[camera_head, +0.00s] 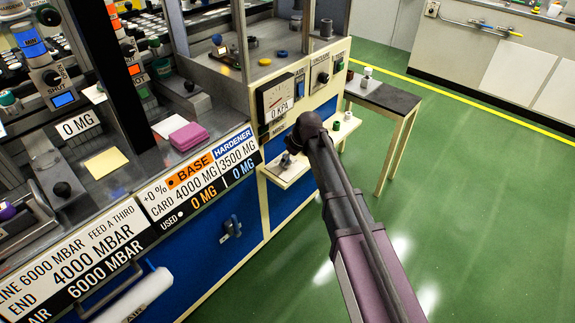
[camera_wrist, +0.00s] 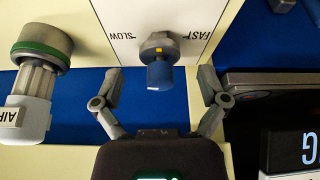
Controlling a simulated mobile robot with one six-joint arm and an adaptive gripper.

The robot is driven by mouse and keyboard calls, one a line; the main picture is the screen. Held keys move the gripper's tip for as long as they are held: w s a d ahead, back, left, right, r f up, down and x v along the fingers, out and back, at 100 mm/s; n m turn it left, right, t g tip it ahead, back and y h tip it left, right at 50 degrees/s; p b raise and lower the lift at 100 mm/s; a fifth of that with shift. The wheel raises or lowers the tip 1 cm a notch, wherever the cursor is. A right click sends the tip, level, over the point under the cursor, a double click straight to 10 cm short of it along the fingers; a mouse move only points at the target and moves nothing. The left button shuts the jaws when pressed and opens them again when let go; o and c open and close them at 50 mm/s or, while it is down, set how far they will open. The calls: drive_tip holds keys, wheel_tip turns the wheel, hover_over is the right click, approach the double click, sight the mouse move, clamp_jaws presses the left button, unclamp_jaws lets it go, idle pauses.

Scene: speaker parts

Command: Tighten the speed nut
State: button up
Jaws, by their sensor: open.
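In the wrist view, what looks like the speed nut is a grey collar (camera_wrist: 158,46) with a small yellow mark and a blue cylindrical end (camera_wrist: 160,74). It sits on a white plate (camera_wrist: 125,15) lettered SLOW at left and FAST at right, upside down in this view. My gripper (camera_wrist: 160,78) is open, with one finger on each side of the blue end and a clear gap on both sides. I see no contact. In the head view, my arm's dark end (camera_head: 308,132) is by the cabinet front below the gauge and hides this fitting.
In the wrist view, a grey cylinder with a green ring (camera_wrist: 42,46) and an AIR label stands at left, near my left finger. A dark housing (camera_wrist: 275,84) is at right. In the head view, a 0 KPA gauge (camera_head: 276,97) and small shelf (camera_head: 290,172) flank my arm's end.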

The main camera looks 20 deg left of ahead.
drive_tip(key=shift+b+x, duration=0.5)
drive_tip(key=shift+x, duration=0.35)
drive_tip(key=c, duration=1.2)
